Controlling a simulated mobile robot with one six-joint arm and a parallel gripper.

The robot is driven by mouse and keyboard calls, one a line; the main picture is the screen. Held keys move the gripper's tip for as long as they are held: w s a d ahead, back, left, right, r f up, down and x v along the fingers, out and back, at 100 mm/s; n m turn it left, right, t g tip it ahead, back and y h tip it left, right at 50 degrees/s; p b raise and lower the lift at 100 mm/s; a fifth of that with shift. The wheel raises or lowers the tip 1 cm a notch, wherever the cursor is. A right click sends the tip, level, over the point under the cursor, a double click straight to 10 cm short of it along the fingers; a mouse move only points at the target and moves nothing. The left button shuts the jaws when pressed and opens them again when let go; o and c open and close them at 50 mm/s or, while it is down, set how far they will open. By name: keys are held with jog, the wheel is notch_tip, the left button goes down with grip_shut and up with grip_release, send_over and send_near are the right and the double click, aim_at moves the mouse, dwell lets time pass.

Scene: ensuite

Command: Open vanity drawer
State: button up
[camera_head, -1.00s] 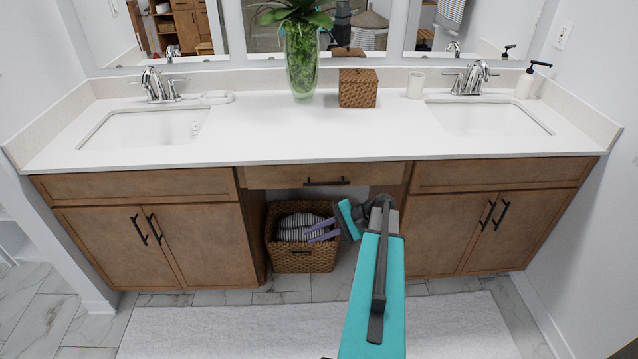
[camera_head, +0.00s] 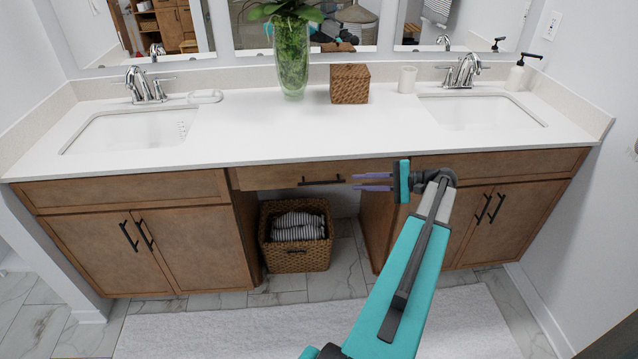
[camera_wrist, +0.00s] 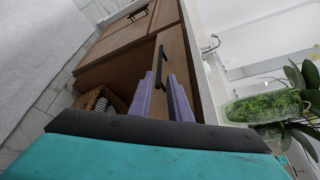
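The wooden vanity drawer (camera_head: 270,176) is in the middle of the vanity, under the white counter, and looks closed. Its black bar handle (camera_head: 321,181) is on the drawer front and also shows in the wrist view (camera_wrist: 161,68). My gripper (camera_head: 372,182) is at the right of the handle in the head view, its purple fingers apart and pointing left. In the wrist view, the two fingers (camera_wrist: 162,102) are open with nothing between them, and the handle shows beyond their tips. The handle appears apart from the fingers.
A wicker basket (camera_head: 296,258) with striped towels stands on the floor below the drawer. Wooden cabinets (camera_head: 150,250) flank the gap. The counter (camera_head: 240,130) holds a plant in a glass vase (camera_head: 291,65) and a woven box (camera_head: 349,84). A pale rug (camera_head: 240,325) lies in front.

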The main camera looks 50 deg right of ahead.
aim_at(326, 182)
jog(key=shift+w+a, duration=0.1)
jog(key=shift+w, duration=0.05)
jog(key=p+x, duration=0.1)
jog(key=x, duration=1.2)
jog(key=shift+w+a+f+p, duration=0.2)
jog(key=shift+w+a+p, duration=0.05)
jog(key=shift+p, duration=0.15)
jog(key=shift+c, duration=0.4)
grip_shut()
jog(key=shift+d, duration=0.15)
